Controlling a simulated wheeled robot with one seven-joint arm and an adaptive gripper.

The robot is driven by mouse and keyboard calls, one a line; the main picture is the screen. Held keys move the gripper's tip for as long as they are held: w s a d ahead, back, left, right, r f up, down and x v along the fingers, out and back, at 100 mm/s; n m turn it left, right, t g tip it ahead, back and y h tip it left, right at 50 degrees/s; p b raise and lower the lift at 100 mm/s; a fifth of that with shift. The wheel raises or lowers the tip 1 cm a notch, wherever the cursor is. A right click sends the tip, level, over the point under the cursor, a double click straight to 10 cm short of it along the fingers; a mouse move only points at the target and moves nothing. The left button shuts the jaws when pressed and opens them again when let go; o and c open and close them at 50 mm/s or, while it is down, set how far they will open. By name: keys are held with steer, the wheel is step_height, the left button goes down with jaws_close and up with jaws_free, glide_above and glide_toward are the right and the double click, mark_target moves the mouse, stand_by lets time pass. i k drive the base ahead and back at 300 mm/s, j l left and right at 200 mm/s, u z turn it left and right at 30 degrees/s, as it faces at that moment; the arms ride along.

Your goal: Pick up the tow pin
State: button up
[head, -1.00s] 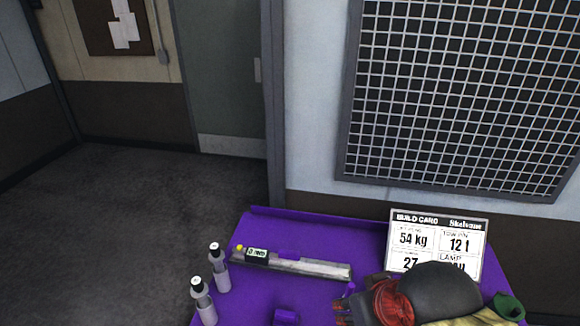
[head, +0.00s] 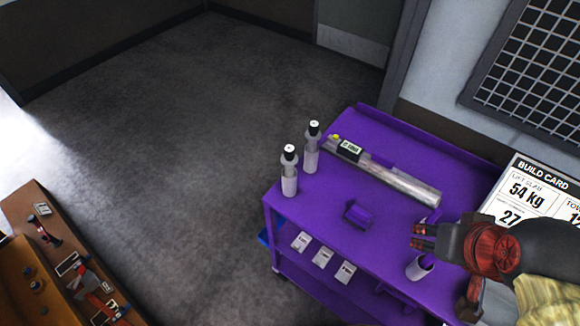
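Two upright grey pin-like cylinders with narrower necks and black-and-white tops stand at the left of the purple cart top (head: 325,205): a front one (head: 289,172) and a back one (head: 312,147). They may be tow pins; no marking is readable on them. A third pale cylinder (head: 420,267) is at the cart's right front, partly hidden below my gripper. I cannot tell whether it is a pin. My gripper (head: 415,237), dark with red parts, points left above the cart's right side, apart from the two left cylinders. Its finger gap is unclear, and I see nothing held.
A long grey bar with a small display (head: 398,180) lies along the cart's back. A purple block (head: 357,213) sits mid-cart. Several white cards (head: 323,256) are below its front edge. The build card (head: 540,190) stands right. A brown bench with tools (head: 30,215) is lower left.

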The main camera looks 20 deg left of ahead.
mark_target(289, 158)
steer(key=z, duration=10.95)
